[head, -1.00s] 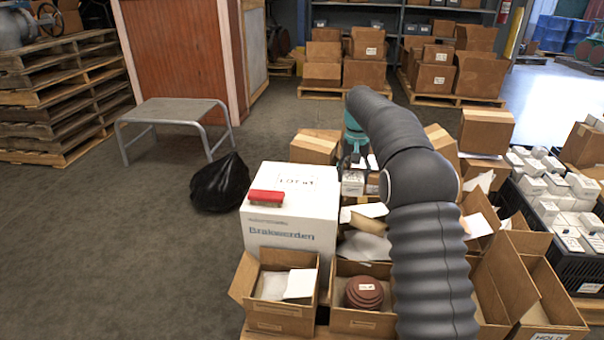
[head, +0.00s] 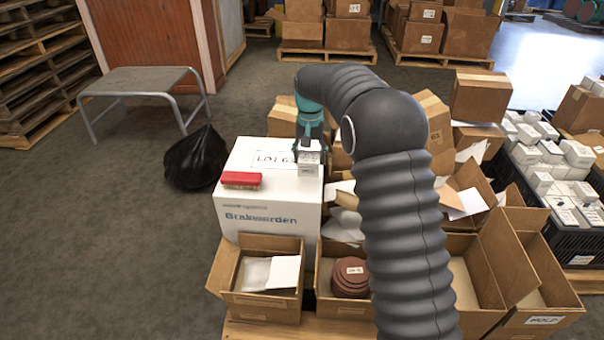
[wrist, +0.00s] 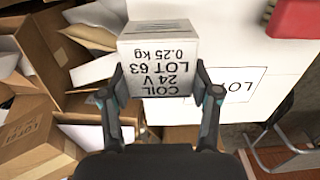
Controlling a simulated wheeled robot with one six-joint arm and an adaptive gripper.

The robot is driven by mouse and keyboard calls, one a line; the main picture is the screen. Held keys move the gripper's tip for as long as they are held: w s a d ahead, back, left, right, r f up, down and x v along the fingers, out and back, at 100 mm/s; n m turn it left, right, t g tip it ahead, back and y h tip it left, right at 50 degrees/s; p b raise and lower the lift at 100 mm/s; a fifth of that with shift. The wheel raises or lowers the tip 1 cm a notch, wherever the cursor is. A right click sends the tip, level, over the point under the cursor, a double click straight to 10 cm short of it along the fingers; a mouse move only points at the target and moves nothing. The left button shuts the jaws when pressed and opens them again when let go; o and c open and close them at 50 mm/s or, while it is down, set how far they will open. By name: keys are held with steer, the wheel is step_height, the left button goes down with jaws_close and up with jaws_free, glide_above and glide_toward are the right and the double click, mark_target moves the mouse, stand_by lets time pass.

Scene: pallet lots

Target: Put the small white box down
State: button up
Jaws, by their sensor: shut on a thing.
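The small white box (wrist: 158,62) is held between the two fingers of my gripper (wrist: 160,95) in the wrist view. Its label reads COIL 24 V LOT 63 0.25 kg, upside down there. In the head view the small white box (head: 308,164) hangs from my gripper (head: 308,150), in front of or over the right part of the large white carton's top. The large white carton (head: 265,215) has a LOT label on top, partly hidden by my gripper and the box. I cannot tell whether the small box touches the carton.
A red brush-like block (head: 241,180) lies on the carton's front left top. Open brown boxes (head: 262,305) stand in front and to the right, one with a reddish-brown round part (head: 349,277). A black crate of white boxes (head: 545,225) is at the right. A black bag (head: 196,158) lies left.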

mark_target(303, 173)
steer(key=shift+s+a+f, duration=0.65)
steer(key=shift+a, duration=0.25)
steer(key=shift+f, duration=1.95)
steer(key=shift+f, duration=0.1)
steer(key=o, duration=1.4)
